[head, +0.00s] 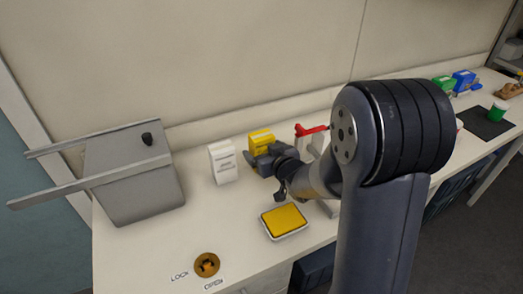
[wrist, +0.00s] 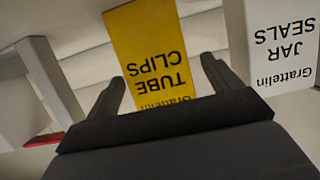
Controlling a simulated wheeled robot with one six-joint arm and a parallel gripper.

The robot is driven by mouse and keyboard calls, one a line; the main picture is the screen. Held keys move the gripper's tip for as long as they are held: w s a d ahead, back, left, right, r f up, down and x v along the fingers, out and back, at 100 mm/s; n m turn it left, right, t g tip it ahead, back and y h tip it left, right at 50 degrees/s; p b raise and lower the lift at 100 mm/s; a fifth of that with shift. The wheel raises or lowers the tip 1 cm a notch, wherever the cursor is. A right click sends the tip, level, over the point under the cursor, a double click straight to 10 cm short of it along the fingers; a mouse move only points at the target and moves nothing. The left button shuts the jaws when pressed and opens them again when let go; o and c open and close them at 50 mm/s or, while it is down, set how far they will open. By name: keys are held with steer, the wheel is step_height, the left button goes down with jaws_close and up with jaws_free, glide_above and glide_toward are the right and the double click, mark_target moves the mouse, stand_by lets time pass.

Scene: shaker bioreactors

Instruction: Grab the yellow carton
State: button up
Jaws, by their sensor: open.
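The yellow carton (head: 261,140) stands on the bench near the back wall, just right of a white carton. In the wrist view the yellow carton (wrist: 152,60) reads "TUBE CLIPS" upside down. My gripper (wrist: 165,80) is open, with one finger on each side of the carton's lower part in the picture. I cannot tell whether the fingers touch it. In the head view my gripper (head: 258,162) is at the carton's front and hides its lower part.
A white carton (head: 223,162), labelled "JAR SEALS" in the wrist view (wrist: 278,45), stands close beside. A red-handled white object (head: 310,132) is on the other side. A yellow-topped tray (head: 284,221) lies in front. A grey bin (head: 135,178) stands at left.

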steer(key=shift+x, duration=1.15)
steer(key=shift+c, duration=0.3)
steer(key=c, duration=1.1)
